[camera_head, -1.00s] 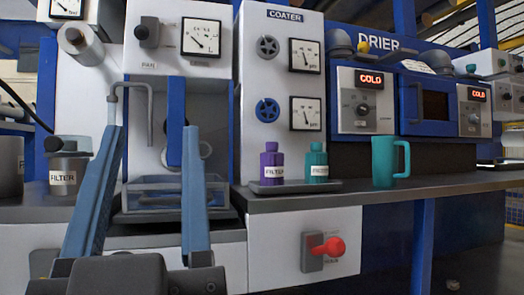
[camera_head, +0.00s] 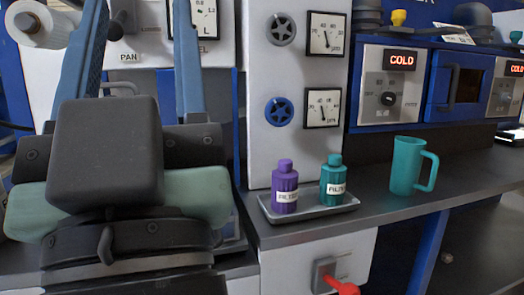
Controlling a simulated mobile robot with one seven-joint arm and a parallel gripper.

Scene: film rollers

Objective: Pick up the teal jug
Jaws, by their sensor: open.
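The teal jug (camera_head: 406,167) stands upright on the dark counter (camera_head: 385,207), right of the small tray, with its handle on its right side. Nothing touches it. My gripper (camera_head: 138,22) is at the upper left, well left of the jug. Its two long blue fingers are spread apart and point up, away from me, with nothing seen between them. The fingertips reach the top edge of the picture.
A grey tray (camera_head: 328,209) left of the jug holds a purple bottle (camera_head: 285,186) and a teal bottle (camera_head: 333,182). The panel with COLD displays (camera_head: 390,88) rises behind the jug. A red lever (camera_head: 340,285) sits below the counter edge.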

